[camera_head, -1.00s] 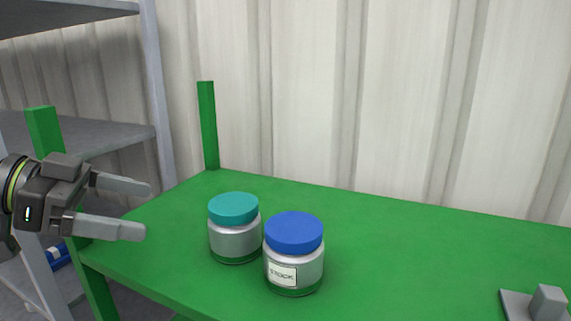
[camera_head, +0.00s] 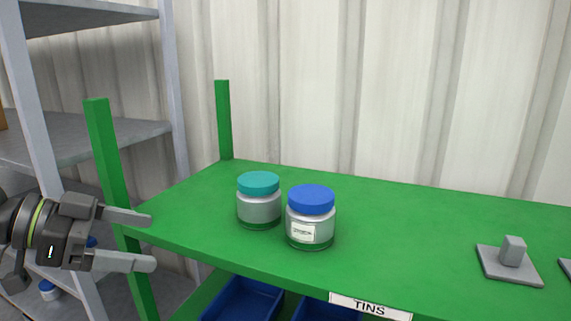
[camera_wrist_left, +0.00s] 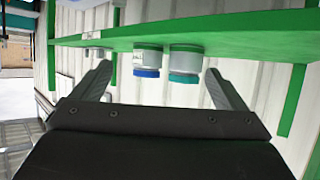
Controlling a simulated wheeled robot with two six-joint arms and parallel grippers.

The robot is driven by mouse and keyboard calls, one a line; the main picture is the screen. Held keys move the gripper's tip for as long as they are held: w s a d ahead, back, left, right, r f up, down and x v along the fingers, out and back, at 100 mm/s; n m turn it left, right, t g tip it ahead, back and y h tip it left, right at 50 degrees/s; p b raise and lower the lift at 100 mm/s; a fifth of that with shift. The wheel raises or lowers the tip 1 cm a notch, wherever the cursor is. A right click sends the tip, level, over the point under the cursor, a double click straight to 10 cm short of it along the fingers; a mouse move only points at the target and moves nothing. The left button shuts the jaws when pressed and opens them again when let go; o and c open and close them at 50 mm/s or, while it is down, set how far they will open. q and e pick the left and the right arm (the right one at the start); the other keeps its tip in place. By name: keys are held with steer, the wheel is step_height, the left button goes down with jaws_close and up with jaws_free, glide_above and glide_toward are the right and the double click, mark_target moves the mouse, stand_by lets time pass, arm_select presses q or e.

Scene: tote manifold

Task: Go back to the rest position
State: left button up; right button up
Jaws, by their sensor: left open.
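My left gripper (camera_head: 150,241) is open and empty at the left of the head view, in front of the green shelf's left end. Its two fingers point right, and they also show in the left wrist view (camera_wrist_left: 165,82) with nothing between them touching. A teal-lidded jar (camera_head: 259,205) and a blue-lidded jar (camera_head: 311,222) with a white label stand upright side by side on the green shelf. Both jars also appear upside down in the left wrist view, the blue-lidded one (camera_wrist_left: 147,62) and the teal-lidded one (camera_wrist_left: 185,65). My right gripper is not in view.
The green shelf top (camera_head: 420,235) is mostly clear, with a grey block on a plate (camera_head: 510,262) at right. A label reading TINS (camera_head: 370,306) is on its front edge. Blue bins (camera_head: 245,300) sit below. A grey rack (camera_head: 100,140) stands at left.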

arm_select(q)
step_height(320, 180, down, 27)
steer(key=s+a+n+t+y, duration=0.2)
steer(key=n+y, duration=0.3)
steer(key=s+a+f+n+g+y, duration=0.2)
steer(key=s+a+f+n+y, duration=0.15)
steer(key=s+f, duration=0.6)
steer(key=s+a+f+n+g+y, duration=0.25)
steer(key=s+f+n+y, duration=0.3)
steer(key=s, duration=0.65)
step_height(320, 180, down, 24)
steer(key=a+h, duration=0.1)
steer(key=a, duration=0.2)
steer(key=s+d+f+g, duration=0.1)
steer(key=s+f+g, duration=0.1)
steer(key=s+f, duration=1.2)
step_height(320, 180, down, 3)
steer(key=shift+s+d+f+m+b, duration=0.1)
steer(key=shift+s+d+m+b, duration=0.05)
steer(key=shift+d+m+b, duration=0.2)
